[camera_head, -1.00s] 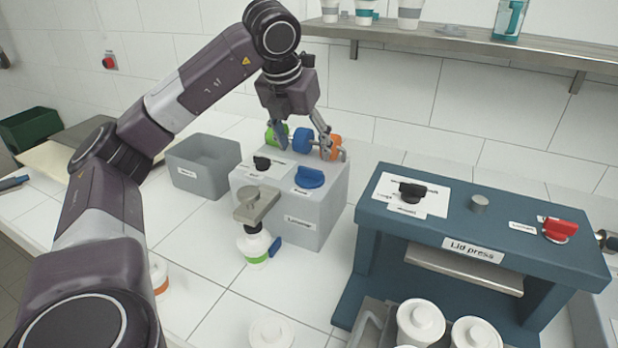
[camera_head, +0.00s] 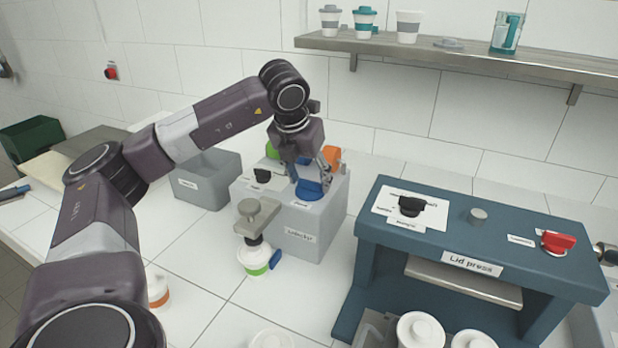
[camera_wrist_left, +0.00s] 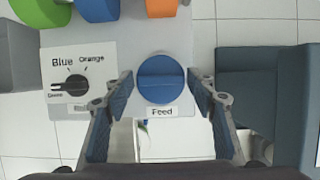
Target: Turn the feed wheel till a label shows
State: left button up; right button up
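The blue feed wheel (camera_wrist_left: 161,80) is on top of the grey labeller box (camera_head: 315,225), with a "Feed" tag in front of it. Its raised grip bar lies crosswise in the left wrist view. My left gripper (camera_wrist_left: 161,78) is open, with one finger on each side of the wheel and narrow gaps. In the head view, my left gripper (camera_head: 309,180) is over the wheel (camera_head: 309,191) and partly hides it. A black selector knob (camera_wrist_left: 72,87) left of the wheel has its marked end toward the left label. My right gripper is not in view.
Green, blue and orange rolls (camera_wrist_left: 160,6) stand behind the wheel. A green-banded cup (camera_head: 255,259) with a blue piece at its side stands before the box. A grey bin (camera_head: 207,190) is left; the lid press (camera_head: 470,262) is right.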

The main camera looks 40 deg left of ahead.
pick_arm(q)
jog(key=c, duration=0.7)
jog(key=shift+c, duration=0.2)
jog(key=shift+m, duration=0.3)
